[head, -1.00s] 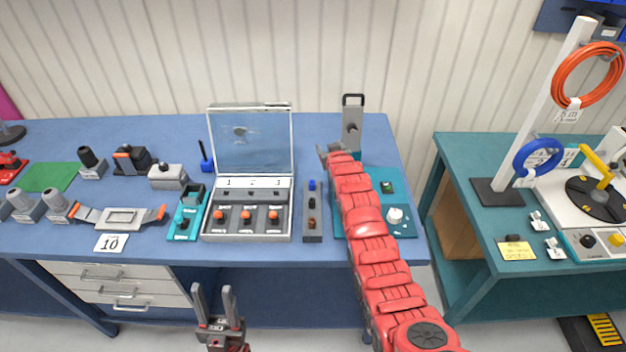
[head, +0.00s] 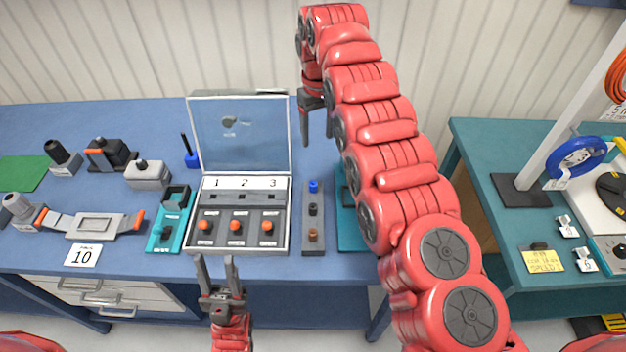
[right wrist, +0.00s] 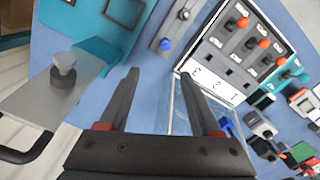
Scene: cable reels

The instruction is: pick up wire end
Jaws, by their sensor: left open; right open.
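I cannot make out a loose wire end in any view. A blue cable reel (head: 578,158) and an orange cable coil (head: 619,88) show at the right, the coil cut off by the picture edge. My left gripper (head: 216,262) is open and empty in front of the blue bench's front edge. My right gripper (head: 316,130) is open and points down over the back of the bench, right of the clear lid. In the right wrist view its open fingers (right wrist: 158,76) have nothing between them.
A switch box (head: 238,252) with a raised clear lid (head: 240,140) stands mid-bench. A grey strip with buttons (head: 313,235) is beside it. The right wrist view shows a grey plate with a knob (right wrist: 50,98). My right arm hides part of the teal board (head: 347,238). A teal table (head: 500,232) stands right.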

